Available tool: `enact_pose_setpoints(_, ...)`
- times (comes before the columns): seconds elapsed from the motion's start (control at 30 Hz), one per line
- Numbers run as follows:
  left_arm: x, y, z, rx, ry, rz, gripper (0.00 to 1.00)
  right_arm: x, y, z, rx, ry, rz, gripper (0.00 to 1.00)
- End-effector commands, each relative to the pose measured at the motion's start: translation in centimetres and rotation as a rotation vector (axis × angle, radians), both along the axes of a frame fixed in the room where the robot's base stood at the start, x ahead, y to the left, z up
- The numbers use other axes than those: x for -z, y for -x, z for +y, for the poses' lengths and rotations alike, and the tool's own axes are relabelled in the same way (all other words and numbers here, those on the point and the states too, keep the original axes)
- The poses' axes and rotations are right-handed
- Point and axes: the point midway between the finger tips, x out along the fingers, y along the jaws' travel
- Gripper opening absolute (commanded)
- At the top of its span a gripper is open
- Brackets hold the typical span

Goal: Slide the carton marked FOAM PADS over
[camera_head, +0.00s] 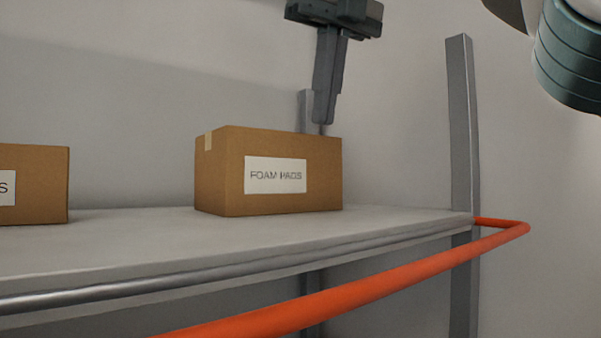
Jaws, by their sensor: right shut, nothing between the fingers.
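The carton marked FOAM PADS (222,184) is a brown cardboard box with a white label on its front. It stands upright on a grey shelf (130,240). My right gripper (322,118) points down from the top of the head view, its fingers shut and empty. Its fingertips are near the top right edge of the carton. I cannot tell whether they touch it or how far behind or above it they are. My left gripper is not in view.
Another brown carton (45,190) stands at the left, cut off by the picture edge. An orange rail (380,285) runs along the shelf's front and around its right end. A grey post (461,120) rises at the right. Shelf to the carton's right is bare.

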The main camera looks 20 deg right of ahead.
Motion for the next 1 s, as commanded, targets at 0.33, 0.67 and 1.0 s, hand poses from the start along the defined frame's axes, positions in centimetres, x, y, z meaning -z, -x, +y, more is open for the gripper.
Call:
enact_pose_setpoints(0.33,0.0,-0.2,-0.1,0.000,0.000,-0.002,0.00,1.2,-0.4,0.1,-0.004,0.000,0.015,0.00)
enact_pose_setpoints(0.67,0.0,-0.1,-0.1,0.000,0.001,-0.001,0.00,2.4,-0.6,0.1,-0.004,-0.001,0.004,0.00)
enact_pose_setpoints(1.0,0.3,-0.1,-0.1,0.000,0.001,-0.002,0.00,5.1,-1.3,0.2,-0.002,-0.001,0.000,0.00)
